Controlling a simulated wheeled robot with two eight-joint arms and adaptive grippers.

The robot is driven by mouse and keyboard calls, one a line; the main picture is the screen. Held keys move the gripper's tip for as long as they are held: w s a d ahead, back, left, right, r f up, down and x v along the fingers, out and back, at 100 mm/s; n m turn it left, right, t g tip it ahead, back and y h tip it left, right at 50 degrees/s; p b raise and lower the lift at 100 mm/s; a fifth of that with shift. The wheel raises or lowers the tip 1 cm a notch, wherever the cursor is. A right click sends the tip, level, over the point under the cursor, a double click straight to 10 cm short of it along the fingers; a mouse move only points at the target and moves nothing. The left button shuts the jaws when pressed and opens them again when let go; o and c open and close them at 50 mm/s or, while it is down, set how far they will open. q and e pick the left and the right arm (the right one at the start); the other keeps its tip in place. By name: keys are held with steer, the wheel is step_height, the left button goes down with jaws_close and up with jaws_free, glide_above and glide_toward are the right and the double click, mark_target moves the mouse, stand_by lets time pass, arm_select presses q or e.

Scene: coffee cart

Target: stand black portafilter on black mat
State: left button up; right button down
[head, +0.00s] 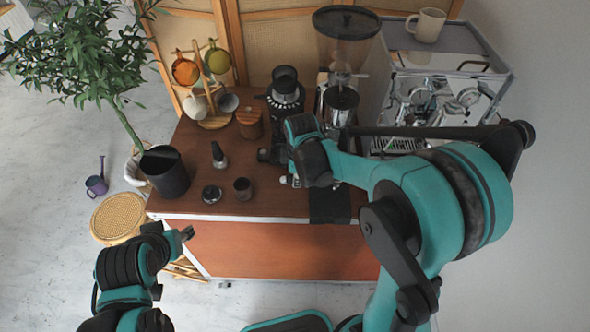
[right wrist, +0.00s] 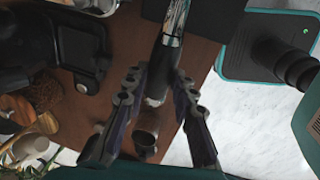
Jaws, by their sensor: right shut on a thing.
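The black mat (head: 330,206) lies at the cart's front edge, right of my right gripper; in the right wrist view it is the dark patch (right wrist: 212,18) at the top. My right gripper (right wrist: 160,100) reaches down over the cart top and is shut on the black portafilter (right wrist: 169,52), whose dark handle with metal parts runs up between the fingers. In the head view my right wrist hides most of the portafilter, so its contact with the cart top cannot be told. My left gripper (head: 186,234) hangs in front of the cart, away from the objects; its jaw opening is unclear.
A small dark cup (head: 243,188), a round black puck-like tool (head: 212,192) and a tamper (head: 218,155) stand left of my right gripper. A black grinder (head: 285,90) is behind it.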

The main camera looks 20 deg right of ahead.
steer(key=shift+s+f, duration=0.2)
steer(key=shift+f, duration=0.1)
steer(key=shift+f+b, duration=0.4)
steer(key=shift+b, duration=0.1)
steer(key=shift+w+f+b, duration=0.1)
steer(key=shift+f+b, duration=1.65)
steer(key=shift+f, duration=0.7)
steer(key=c, duration=1.2)
jaws_free()
steer(key=shift+o, duration=0.2)
step_height(320, 180, up, 12)
steer(key=s, duration=0.2)
steer(key=shift+s, duration=0.2)
